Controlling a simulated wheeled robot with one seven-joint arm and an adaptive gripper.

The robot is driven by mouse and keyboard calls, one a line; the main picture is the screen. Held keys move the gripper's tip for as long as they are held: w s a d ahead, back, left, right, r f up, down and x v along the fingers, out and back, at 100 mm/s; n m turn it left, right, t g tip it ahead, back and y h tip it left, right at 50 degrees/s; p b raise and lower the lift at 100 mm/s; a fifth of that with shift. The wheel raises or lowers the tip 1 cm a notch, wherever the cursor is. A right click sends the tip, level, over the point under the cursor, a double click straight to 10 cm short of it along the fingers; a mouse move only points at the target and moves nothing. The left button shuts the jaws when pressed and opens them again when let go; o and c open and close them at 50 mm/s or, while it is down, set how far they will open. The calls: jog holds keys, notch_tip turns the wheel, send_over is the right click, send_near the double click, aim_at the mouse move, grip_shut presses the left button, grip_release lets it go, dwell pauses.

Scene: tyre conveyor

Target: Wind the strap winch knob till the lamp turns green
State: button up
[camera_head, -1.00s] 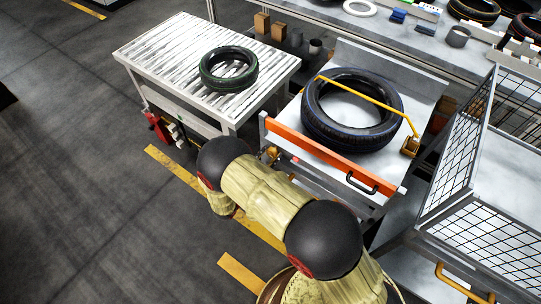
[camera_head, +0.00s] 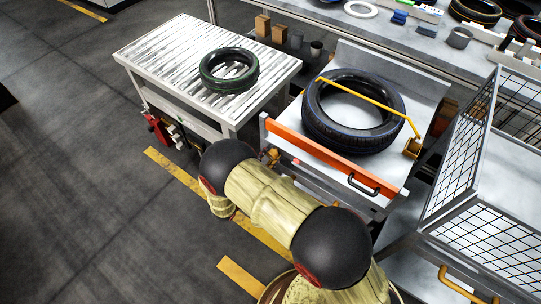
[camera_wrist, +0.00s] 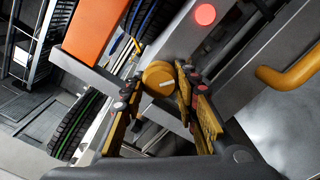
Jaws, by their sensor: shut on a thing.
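The winch knob (camera_wrist: 159,76) is a round yellow knob with a pale mark on its face, in the middle of the wrist view. My gripper (camera_wrist: 160,88) is shut on the knob, one finger on each side. In the head view my arm hides most of the gripper and the knob at the front of the bench. The lamp (camera_wrist: 205,14) glows red above and to the right of the knob; it also shows in the head view (camera_head: 295,161).
An orange bar (camera_head: 330,157) runs along the bench front, with a black handle (camera_head: 364,184). A wire cage (camera_head: 459,160) stands at the right. A roller table (camera_head: 150,52) with a green-striped tyre (camera_head: 228,85) stands at the left.

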jog(key=o, duration=1.1)
jog(key=shift+o, duration=0.3)
jog(key=v, duration=1.2)
